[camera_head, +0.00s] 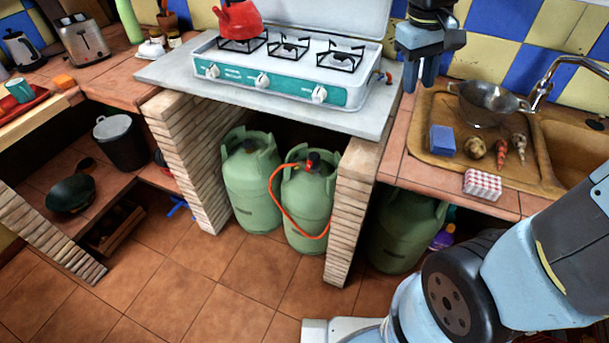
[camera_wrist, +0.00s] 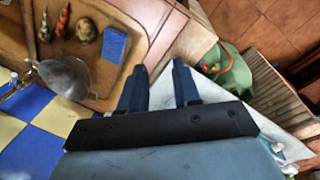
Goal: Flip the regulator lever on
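Two green gas bottles stand under the white stove: a left one (camera_head: 250,185) and a right one (camera_head: 306,205). The regulator (camera_head: 313,160) sits on top of the right bottle, with a red part and an orange hose (camera_head: 279,197). Its lever is too small to make out. My gripper (camera_head: 419,84) is high above the counter, right of the stove, well above and right of the regulator. In the wrist view my gripper (camera_wrist: 160,68) has its fingers apart with nothing between them. The right bottle (camera_wrist: 236,76) and hose (camera_wrist: 214,69) show partly there.
A brick pillar (camera_head: 350,205) stands right of the bottles, and the stove's slab (camera_head: 365,122) overhangs them. A third green bottle (camera_head: 400,235) is beyond the pillar. The sink board (camera_head: 440,115) holds a colander (camera_head: 487,103) and a blue sponge (camera_head: 442,140). The tiled floor (camera_head: 220,290) in front is clear.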

